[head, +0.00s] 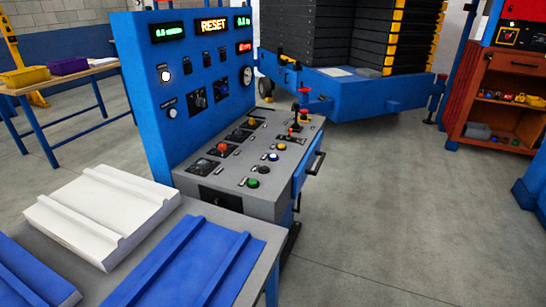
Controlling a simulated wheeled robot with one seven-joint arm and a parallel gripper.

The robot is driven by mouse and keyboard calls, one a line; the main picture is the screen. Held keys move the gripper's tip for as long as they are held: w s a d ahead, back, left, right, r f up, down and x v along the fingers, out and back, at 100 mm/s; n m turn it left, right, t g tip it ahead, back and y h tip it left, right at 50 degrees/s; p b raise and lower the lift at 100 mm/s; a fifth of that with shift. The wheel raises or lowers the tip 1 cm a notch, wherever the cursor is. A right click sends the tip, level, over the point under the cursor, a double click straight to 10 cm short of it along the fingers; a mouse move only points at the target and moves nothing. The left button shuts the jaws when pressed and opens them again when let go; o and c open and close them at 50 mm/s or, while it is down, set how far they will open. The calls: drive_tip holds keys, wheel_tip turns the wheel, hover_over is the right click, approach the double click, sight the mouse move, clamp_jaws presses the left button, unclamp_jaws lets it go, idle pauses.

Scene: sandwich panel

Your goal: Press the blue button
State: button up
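The blue button (273,157) is a small round cap on the grey sloped top of the control console (235,165), near the middle of the picture. It sits in a line of round buttons, between a yellow-orange button (281,145) behind it and a black button (264,170) in front. A green button (253,183) is at the near end of that line. Nothing covers the blue button. My gripper does not show in the head view.
A blue upright panel (180,95) with displays rises behind the console. A table with white (100,205) and blue trays (195,265) is at the near left. The floor (400,220) to the right is clear.

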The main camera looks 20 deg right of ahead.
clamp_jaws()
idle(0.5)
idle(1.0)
